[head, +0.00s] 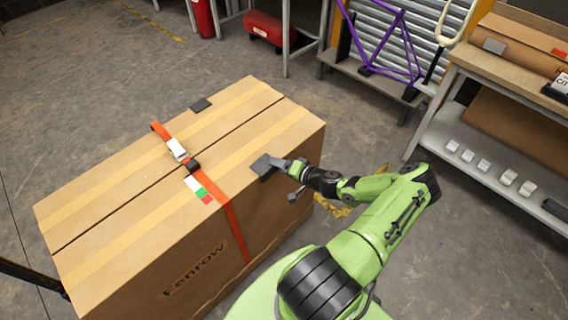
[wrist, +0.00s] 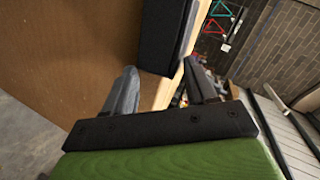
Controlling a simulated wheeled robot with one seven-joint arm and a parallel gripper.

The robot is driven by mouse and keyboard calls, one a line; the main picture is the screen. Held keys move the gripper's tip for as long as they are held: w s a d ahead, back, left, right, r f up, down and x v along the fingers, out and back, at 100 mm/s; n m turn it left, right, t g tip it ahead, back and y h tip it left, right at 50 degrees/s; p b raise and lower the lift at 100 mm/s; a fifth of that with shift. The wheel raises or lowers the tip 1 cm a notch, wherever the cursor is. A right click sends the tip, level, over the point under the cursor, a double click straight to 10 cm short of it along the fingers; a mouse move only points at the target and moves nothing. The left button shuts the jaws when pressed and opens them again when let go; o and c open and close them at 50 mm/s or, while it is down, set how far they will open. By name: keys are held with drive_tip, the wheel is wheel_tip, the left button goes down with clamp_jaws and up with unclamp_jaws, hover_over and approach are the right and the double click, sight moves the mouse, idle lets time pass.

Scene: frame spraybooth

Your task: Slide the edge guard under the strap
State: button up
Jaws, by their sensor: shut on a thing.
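A dark edge guard (head: 263,166) is at the near top edge of the large cardboard box (head: 110,220), to the right of the orange strap (head: 232,220) and apart from it. My gripper (head: 282,165) is shut on this guard. In the wrist view the black guard (wrist: 163,35) lies between and beyond my two fingers (wrist: 163,85), by the box edge. Whether the strap is slack cannot be told.
A workbench (head: 500,75) and a purple frame (head: 385,40) stand beyond; the floor between is open.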

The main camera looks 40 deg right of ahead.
sight(258, 179)
drive_tip(key=shift+s+a+f+p, duration=0.1)
drive_tip(key=shift+a+p, duration=0.35)
drive_tip(key=shift+a, duration=1.7)
drive_tip(key=shift+s+a+p, duration=0.1)
drive_tip(key=shift+a+p, duration=0.3)
drive_tip(key=shift+a, duration=1.75)
drive_tip(key=o, duration=0.9)
drive_tip(key=v, duration=1.5)
drive_tip(key=shift+s, duration=0.35)
